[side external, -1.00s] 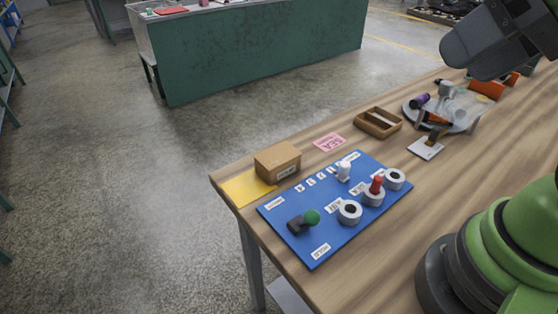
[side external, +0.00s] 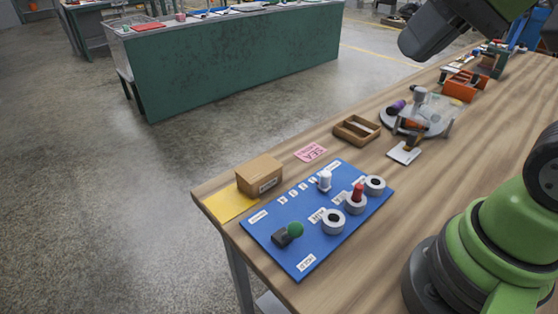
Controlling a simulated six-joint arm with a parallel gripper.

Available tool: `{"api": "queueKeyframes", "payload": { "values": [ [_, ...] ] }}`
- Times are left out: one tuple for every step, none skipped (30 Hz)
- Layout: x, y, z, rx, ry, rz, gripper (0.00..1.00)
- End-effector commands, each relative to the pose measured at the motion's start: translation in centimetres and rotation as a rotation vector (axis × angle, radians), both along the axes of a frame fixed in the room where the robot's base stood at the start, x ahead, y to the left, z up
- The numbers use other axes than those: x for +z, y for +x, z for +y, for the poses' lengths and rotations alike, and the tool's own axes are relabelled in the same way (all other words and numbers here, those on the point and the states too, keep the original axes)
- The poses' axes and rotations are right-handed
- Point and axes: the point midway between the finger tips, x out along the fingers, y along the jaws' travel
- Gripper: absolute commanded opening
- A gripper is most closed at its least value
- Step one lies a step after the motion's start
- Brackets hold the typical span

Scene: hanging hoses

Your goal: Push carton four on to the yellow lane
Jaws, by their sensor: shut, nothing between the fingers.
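A brown carton (side external: 260,177) stands upright near the far left corner of the wooden table in the side external view. It has a small label on its front face, too small to read. The yellow lane (side external: 226,206) is a flat patch at the table's left end, against the carton's left side. The carton hides the lane's right part, and I cannot tell how much of the carton rests on it. A dark link of my arm is at the top right, well away from the carton. My gripper's fingers are not visible.
A blue board (side external: 300,255) with grey rings, a red peg, a white piece and a green knob lies just right of the carton. A pink card (side external: 311,152), wooden tray (side external: 357,131) and round stand (side external: 444,124) lie along the table. The table edge is close behind the carton.

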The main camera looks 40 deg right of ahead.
Motion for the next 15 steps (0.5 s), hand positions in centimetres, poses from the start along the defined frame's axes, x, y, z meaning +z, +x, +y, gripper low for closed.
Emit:
{"api": "queueKeyframes", "payload": {
  "values": [
    [0.4,1.7,-0.3,-0.037,0.027,0.052,0.00],
    [0.6,2.6,-0.5,-0.060,0.046,0.082,0.00],
    [0.7,3.9,-0.7,-0.089,0.072,0.122,0.00],
    [0.8,4.9,-0.9,-0.111,0.091,0.151,0.00],
    [0.8,5.9,-1.2,-0.133,0.111,0.181,0.00],
    [0.7,7.2,-1.5,-0.164,0.138,0.220,0.00],
    [0.5,8.2,-1.8,-0.186,0.157,0.247,0.00],
    [0.3,9.1,-2.2,-0.209,0.178,0.276,0.00],
    [-0.1,10.4,-2.6,-0.238,0.205,0.314,0.00],
    [-0.4,11.4,-3.0,-0.262,0.226,0.343,0.00],
    [-0.8,12.3,-3.4,-0.284,0.247,0.371,0.00],
    [-1.5,13.5,-4.0,-0.315,0.276,0.408,0.00],
    [-2.0,14.4,-4.4,-0.337,0.297,0.436,0.00],
    [-2.6,15.2,-4.9,-0.360,0.319,0.463,0.00],
    [-3.5,16.3,-5.5,-0.391,0.348,0.500,0.00]
  ]
}}
